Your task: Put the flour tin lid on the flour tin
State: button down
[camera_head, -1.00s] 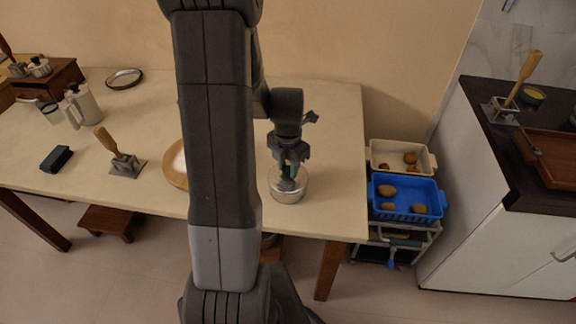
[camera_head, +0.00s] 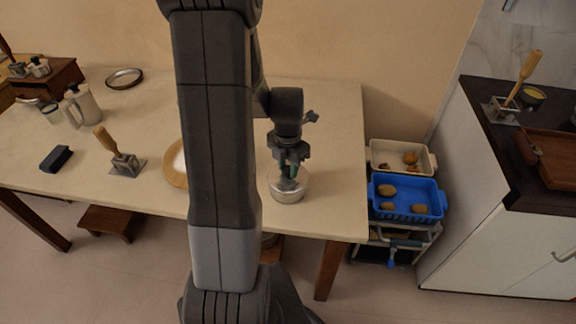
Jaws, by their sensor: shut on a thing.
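A round silvery tin (camera_head: 287,194) stands near the front edge of the pale table, right of my arm. My gripper (camera_head: 289,174) points down at the top of this tin, with its fingertips at or just inside the rim. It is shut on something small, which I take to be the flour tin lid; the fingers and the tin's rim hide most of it. I cannot tell whether the lid touches the tin.
My arm hides part of a round wooden board (camera_head: 177,168). A metal stand with a wooden handle (camera_head: 126,164), a dark block (camera_head: 56,158), a pot (camera_head: 80,106) and a round tray (camera_head: 125,78) stand left. A blue crate (camera_head: 407,211) is beyond the table's right edge.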

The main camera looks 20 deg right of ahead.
jog(key=shift+f+b, duration=0.45)
jog(key=shift+f, duration=0.15)
jog(key=c, duration=1)
grip_release()
jog(key=shift+r, duration=0.15)
jog(key=shift+r+p, duration=3)
jog(key=shift+r, duration=0.9)
notch_tip(320, 180, up, 14)
